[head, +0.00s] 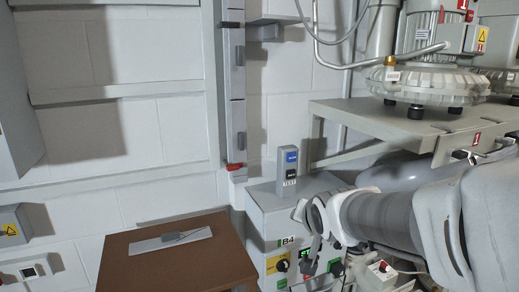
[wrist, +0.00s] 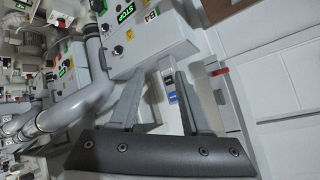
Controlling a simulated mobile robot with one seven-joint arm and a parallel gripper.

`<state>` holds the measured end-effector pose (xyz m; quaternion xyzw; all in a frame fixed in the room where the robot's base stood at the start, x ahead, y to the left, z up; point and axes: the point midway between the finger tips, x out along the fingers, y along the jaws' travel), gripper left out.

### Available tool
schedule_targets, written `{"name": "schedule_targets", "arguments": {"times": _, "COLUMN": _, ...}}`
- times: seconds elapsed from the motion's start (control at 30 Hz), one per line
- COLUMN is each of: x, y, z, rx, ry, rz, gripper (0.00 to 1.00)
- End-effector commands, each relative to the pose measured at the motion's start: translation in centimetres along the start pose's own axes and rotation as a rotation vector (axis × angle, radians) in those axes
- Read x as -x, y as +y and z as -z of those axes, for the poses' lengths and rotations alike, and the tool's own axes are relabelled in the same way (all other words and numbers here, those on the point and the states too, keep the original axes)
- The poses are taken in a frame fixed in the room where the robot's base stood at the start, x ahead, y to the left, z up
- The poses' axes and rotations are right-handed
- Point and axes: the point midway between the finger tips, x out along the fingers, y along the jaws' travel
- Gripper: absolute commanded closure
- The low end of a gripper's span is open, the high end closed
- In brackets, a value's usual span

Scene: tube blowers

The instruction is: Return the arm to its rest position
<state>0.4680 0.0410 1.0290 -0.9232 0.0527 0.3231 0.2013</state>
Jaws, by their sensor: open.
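My arm reaches in from the right of the head view, and my gripper (head: 312,238) is at its left end, in front of the grey B4 control box (head: 268,208). The gripper is seen nearly side-on there and partly covers the box's front. In the wrist view my gripper (wrist: 160,72) shows two grey fingers spread apart with nothing held between them. The small button box (head: 288,172) with a blue and a black button stands on the control box. It also shows between the fingers in the wrist view (wrist: 171,88), beyond them.
A brown table (head: 125,268) with a flat metal plate (head: 172,239) stands at the lower left. A grey shelf (head: 385,122) carrying a blower (head: 428,85) is above my arm at the right. A red-handled lever (head: 235,167) is on the wall post. Pipes and cables crowd the right.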

Motion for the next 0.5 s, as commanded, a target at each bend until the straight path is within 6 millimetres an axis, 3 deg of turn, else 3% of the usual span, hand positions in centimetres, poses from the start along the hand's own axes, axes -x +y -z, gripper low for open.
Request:
{"name": "schedule_targets", "arguments": {"times": 0.03, "x": 1.9, "y": 0.8, "z": -0.4, "rx": 0.041, "ry": -0.015, "rz": -0.03, "gripper": 0.53}}
{"name": "schedule_targets", "arguments": {"times": 0.2, "x": 7.4, "y": 4.2, "z": -3.3, "rx": 0.178, "ry": -0.123, "rz": -0.118, "gripper": 0.53}}
{"name": "schedule_targets", "arguments": {"times": 0.5, "x": 15.4, "y": 8.2, "z": -9.7, "rx": 0.361, "ry": -0.337, "rz": -0.134, "gripper": 0.53}}
